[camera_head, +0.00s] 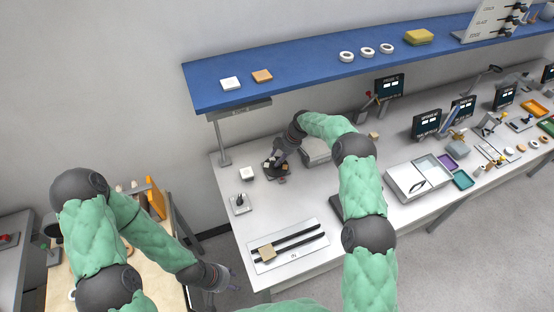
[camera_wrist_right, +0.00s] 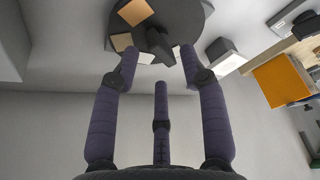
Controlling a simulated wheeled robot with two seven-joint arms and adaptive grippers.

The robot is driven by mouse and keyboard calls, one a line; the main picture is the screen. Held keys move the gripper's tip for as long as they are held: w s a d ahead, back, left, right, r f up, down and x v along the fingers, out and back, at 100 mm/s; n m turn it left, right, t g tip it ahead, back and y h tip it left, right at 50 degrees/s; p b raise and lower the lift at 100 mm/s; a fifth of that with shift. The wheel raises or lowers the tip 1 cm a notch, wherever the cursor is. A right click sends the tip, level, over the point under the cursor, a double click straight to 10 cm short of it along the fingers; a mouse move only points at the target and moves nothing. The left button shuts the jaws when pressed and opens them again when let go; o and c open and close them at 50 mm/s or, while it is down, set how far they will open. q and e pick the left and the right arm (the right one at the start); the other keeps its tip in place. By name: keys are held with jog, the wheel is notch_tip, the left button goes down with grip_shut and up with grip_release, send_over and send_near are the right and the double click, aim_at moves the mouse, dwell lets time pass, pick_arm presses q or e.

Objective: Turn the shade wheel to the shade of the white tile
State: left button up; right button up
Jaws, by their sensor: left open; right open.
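The shade wheel (camera_head: 268,170) is a dark disc on the white table's far left part, partly hidden by my right gripper (camera_head: 280,158). In the right wrist view the wheel (camera_wrist_right: 185,14) shows at the top with orange, tan and cream chips. My right gripper (camera_wrist_right: 159,52) is open, its fingers spread around the wheel's dark central knob (camera_wrist_right: 157,42); I cannot tell whether they touch it. A white tile (camera_head: 230,84) lies on the blue shelf. A white block (camera_head: 247,174) stands left of the wheel. My left gripper (camera_head: 222,280) is open and empty beside the table's left edge.
An orange tile (camera_head: 262,76) lies beside the white tile on the blue shelf (camera_head: 300,74). A small switch box (camera_head: 240,204) and a plate with two dark rails (camera_head: 289,246) are nearer on the table. A grey rounded object (camera_head: 316,152) stands right of the wheel.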

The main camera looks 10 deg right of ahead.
jog(key=shift+x, duration=1.2)
grip_shut()
jog(key=shift+m, duration=0.3)
